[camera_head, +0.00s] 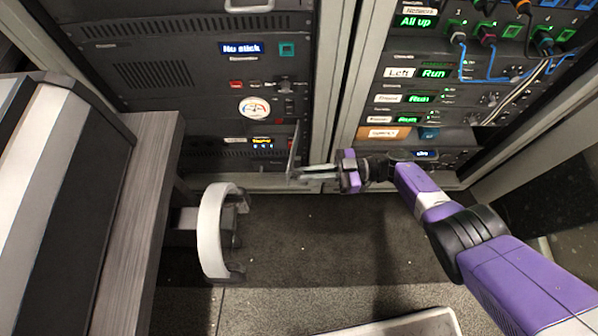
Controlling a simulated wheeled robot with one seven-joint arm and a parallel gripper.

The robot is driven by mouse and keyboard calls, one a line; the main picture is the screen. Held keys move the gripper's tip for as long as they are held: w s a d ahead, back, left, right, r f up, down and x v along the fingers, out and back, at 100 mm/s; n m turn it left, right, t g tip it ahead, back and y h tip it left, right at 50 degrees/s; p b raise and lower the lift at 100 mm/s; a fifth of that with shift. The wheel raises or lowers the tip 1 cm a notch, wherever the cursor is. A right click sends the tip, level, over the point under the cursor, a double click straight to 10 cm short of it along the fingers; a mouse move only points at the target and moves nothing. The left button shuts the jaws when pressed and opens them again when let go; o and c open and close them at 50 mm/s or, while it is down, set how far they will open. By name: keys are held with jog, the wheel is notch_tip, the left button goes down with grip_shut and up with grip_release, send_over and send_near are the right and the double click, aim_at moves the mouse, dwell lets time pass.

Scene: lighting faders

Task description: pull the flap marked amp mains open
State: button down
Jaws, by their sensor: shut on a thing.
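A thin dark flap (294,148) stands out from the lower part of the left rack, seen nearly edge-on. I cannot read a marking on it. It is swung out from the rack face, and the panel beside it, with a small lit display (263,141), is uncovered. My gripper (299,174) is at the flap's lower outer edge, its fingers pointing left. It is shut on the flap. The exact contact is small and partly hidden by the fingers.
The right rack (375,70) has green-lit units and blue patch cables (490,78) above my arm. A chair with a pale curved back (212,230) stands left of my gripper, beside a grey desk (140,215). The dark floor (320,240) below the racks is clear.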

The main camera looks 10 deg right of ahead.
jog(key=shift+w+d+r+t, duration=0.15)
jog(key=shift+w+d, duration=0.2)
jog(key=shift+d, duration=0.4)
jog(key=shift+w+d+r+t, duration=0.15)
jog(key=shift+w+d, duration=0.15)
jog(key=shift+d, duration=0.4)
jog(key=c, duration=1.5)
grip_release()
jog(key=shift+f, duration=0.1)
jog(key=shift+a, duration=0.1)
jog(key=shift+s+f, duration=0.2)
jog(key=shift+s, duration=0.05)
jog(key=shift+s+d+b, duration=0.2)
jog(key=shift+d+b, duration=0.35)
jog(key=shift+d, duration=1.35)
jog(key=shift+s+d+b, duration=0.15)
jog(key=shift+d+b, duration=0.4)
jog(key=shift+d, duration=1.35)
jog(key=shift+d, duration=0.1)
